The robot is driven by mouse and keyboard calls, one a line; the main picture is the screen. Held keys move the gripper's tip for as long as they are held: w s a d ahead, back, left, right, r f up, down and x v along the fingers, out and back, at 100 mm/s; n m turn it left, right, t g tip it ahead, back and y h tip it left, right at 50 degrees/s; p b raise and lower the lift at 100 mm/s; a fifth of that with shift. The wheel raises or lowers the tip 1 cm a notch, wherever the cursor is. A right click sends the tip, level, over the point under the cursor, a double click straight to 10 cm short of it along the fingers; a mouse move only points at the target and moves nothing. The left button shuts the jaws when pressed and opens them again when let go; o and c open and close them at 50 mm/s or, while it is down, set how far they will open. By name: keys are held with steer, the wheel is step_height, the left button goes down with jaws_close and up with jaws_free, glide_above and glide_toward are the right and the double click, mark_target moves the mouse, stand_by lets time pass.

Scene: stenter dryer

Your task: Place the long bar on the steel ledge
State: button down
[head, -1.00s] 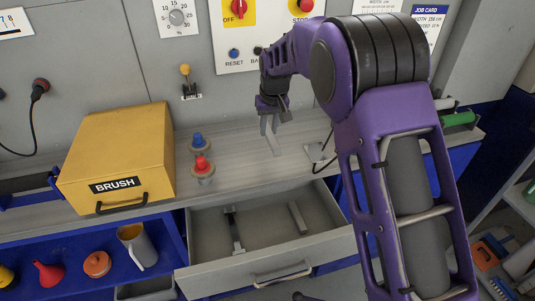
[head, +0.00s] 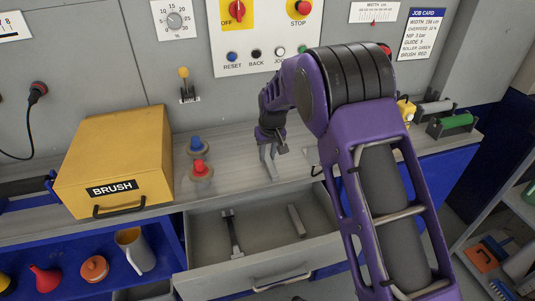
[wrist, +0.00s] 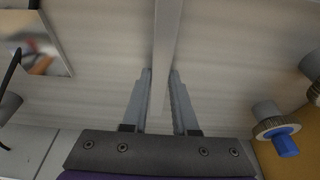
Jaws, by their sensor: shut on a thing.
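The long bar (wrist: 164,40) is a thin grey bar held between the fingers of my gripper (wrist: 160,74) in the wrist view. It runs up past the fingertips to the top edge of that view. In the head view my gripper (head: 266,152) is low over the steel ledge (head: 236,172), right of the red and blue knobs. Only a short pale piece of the bar shows there. I cannot tell whether the bar touches the ledge. The ledge is a grey brushed surface, which also fills the wrist view (wrist: 90,95).
A red knob (head: 200,170) and a blue knob (head: 196,145) stand on the ledge, left of my gripper. The yellow BRUSH box (head: 115,160) is farther left. An open drawer (head: 265,250) below holds a dark-ended tool (head: 233,235) and a grey bar (head: 296,220).

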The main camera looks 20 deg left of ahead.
mark_target(270, 164)
steer(key=c, duration=0.7)
jaws_free()
steer(key=v, duration=1.2)
steer(key=shift+r+p, duration=0.15)
steer(key=shift+p, duration=0.2)
steer(key=shift+w, duration=0.1)
